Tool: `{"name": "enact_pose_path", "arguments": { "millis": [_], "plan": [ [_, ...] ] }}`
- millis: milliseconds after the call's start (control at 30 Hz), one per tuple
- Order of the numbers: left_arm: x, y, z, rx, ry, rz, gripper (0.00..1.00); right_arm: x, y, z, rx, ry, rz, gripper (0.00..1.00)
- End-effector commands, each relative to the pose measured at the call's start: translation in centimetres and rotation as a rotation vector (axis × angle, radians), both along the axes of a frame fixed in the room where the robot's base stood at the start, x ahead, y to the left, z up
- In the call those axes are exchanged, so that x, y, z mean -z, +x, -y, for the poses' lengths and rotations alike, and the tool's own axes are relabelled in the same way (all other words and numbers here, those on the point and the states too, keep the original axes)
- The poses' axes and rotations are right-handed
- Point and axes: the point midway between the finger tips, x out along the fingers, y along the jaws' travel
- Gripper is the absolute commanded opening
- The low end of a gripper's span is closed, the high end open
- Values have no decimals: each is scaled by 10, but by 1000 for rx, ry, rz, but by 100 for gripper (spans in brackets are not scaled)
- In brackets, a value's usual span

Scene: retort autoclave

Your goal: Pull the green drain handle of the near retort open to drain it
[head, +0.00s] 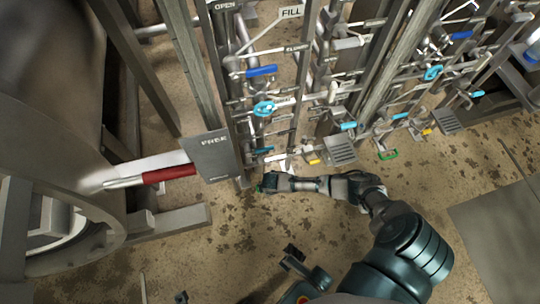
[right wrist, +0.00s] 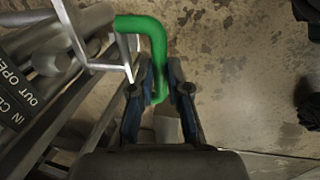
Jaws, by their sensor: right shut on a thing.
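The green drain handle (right wrist: 142,24) is a bent bar in the right wrist view. It runs out from grey pipework at the left, bends, and comes down between the fingers. My right gripper (right wrist: 161,88) is shut on its downward part. In the head view the right gripper (head: 266,184) reaches left, low over the floor beside the near retort's pipe rack. Only a small bit of the green drain handle (head: 258,189) shows at its tips; the rest is hidden.
A big steel retort vessel (head: 45,130) fills the left, with a red-gripped lever (head: 169,174) beside a grey panel (head: 211,157). Blue valve handles (head: 262,71) line the rack. A second green handle (head: 388,154) is farther right. Stained floor lies open below the arm.

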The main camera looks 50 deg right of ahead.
Motion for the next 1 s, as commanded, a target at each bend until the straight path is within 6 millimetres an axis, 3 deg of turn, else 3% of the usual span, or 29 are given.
{"name": "enact_pose_path", "arguments": {
  "millis": [67,300,333,367,667,867,1000],
  "plan": [
    [-2,-10,0,3,3,-16,40,-3,-6,-4,0,2,-6,0],
    [1,-8,0,3,1,-18,40,2,-10,-5,-1,2,-14,0],
    [2,-7,0,2,1,-19,40,3,-10,-6,-1,2,-14,21],
    [2,-7,0,2,1,-19,40,3,-10,-6,-1,2,-15,27],
    [1,-8,-1,1,0,-17,40,1,-9,-5,0,3,-11,27],
    [0,-9,0,1,0,-16,40,-19,-12,-7,-2,4,-8,27],
    [0,-9,0,1,0,-16,40,-50,-16,-10,-2,3,-8,27]
  ]
}}
